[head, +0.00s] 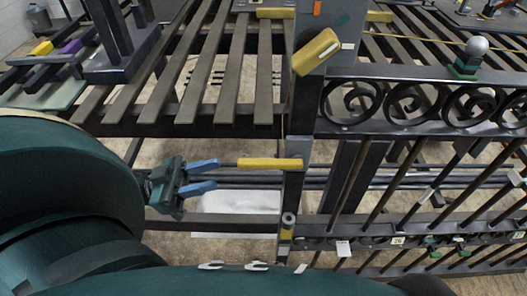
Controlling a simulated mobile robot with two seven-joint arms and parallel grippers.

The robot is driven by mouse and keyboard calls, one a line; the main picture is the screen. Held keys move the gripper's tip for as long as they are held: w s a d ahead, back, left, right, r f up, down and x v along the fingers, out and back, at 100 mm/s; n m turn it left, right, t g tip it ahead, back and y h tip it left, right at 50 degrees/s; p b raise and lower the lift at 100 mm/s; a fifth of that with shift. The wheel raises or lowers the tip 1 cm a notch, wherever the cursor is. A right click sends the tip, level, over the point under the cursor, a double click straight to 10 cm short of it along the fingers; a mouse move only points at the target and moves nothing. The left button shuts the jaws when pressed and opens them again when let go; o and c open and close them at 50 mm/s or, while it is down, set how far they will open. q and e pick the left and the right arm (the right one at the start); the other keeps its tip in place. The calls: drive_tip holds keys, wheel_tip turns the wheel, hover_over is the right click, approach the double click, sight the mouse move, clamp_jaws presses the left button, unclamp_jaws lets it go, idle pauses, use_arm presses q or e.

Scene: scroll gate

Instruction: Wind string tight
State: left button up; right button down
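A thin yellow string (430,39) runs along the top right, above the scroll gate (420,102), past a grey ball on a green base (477,47). A thin yellow line also drops along the dark post below a tilted yellow block (317,52). The upper finger is close to or overlaps the rod's left end; contact is unclear. My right gripper does not show.
A slatted bench top (205,70) spans the upper left. Dark rails and slanted bars (375,185) fill the right side. A white sheet (237,203) lies on the floor below the handle. A bench with yellow and purple blocks (70,47) stands far left.

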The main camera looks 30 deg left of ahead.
sight(244, 166)
use_arm(q)
drive_tip(key=p+x, duration=0.1)
drive_tip(key=x, duration=1)
drive_tip(key=shift+d+p, duration=0.1)
drive_tip(key=shift+p, duration=0.2)
drive_tip(key=shift+c, duration=0.3)
clamp_jaws()
